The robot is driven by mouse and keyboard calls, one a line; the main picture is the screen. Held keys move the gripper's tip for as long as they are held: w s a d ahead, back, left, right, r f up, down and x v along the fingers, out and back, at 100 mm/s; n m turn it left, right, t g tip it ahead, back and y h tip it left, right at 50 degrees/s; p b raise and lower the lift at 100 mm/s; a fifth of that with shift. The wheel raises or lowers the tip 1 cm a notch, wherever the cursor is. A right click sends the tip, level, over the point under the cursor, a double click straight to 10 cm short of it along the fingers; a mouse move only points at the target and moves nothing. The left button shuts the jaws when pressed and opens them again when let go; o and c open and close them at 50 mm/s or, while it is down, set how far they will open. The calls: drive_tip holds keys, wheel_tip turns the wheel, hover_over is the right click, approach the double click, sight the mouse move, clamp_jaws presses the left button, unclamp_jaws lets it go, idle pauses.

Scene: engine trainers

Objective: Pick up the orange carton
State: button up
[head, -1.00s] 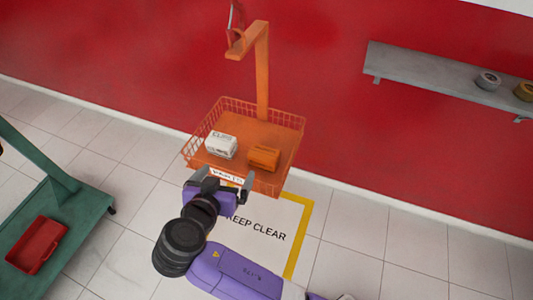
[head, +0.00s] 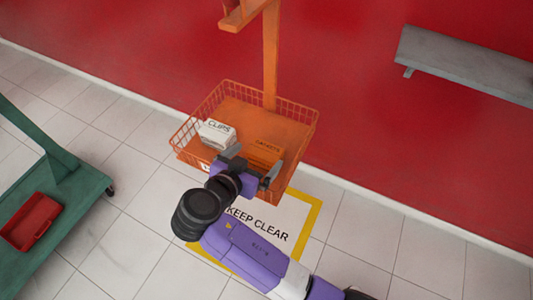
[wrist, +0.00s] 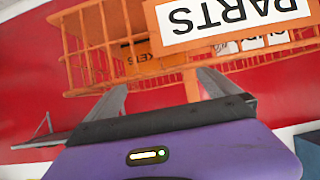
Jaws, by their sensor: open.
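The orange carton (head: 266,148), with dark lettering, sits in the right part of an orange wire basket (head: 303,128). My gripper partly covers its near side. In the wrist view the carton (wrist: 140,55) shows behind the basket's wire wall, between my fingers. My gripper (head: 252,169) is open and empty, with its fingers apart at the basket's front side, near the carton. In the wrist view my gripper (wrist: 160,85) points at the basket. I cannot tell whether it touches the wire.
A white carton marked CLIPS (head: 217,133) stands left of the orange carton. A PARTS sign (wrist: 235,18) hangs on the basket. An orange post (head: 271,60) rises behind it. A green cart (head: 70,205) with a red tray (head: 32,220) stands left; a grey shelf (head: 465,65) is on the wall.

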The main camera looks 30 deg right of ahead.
sight(265, 151)
drive_tip(key=p+x, duration=0.1)
drive_tip(key=x, duration=0.3)
drive_tip(key=shift+d+r, duration=0.1)
drive_tip(key=shift+d, duration=0.25)
drive_tip(key=shift+w+d+f+p, duration=0.25)
drive_tip(key=shift+d+f+p, duration=0.05)
drive_tip(key=shift+d+f, duration=0.1)
drive_tip(key=c, duration=1.5)
drive_tip(key=shift+r, duration=0.1)
drive_tip(key=shift+c, duration=0.2)
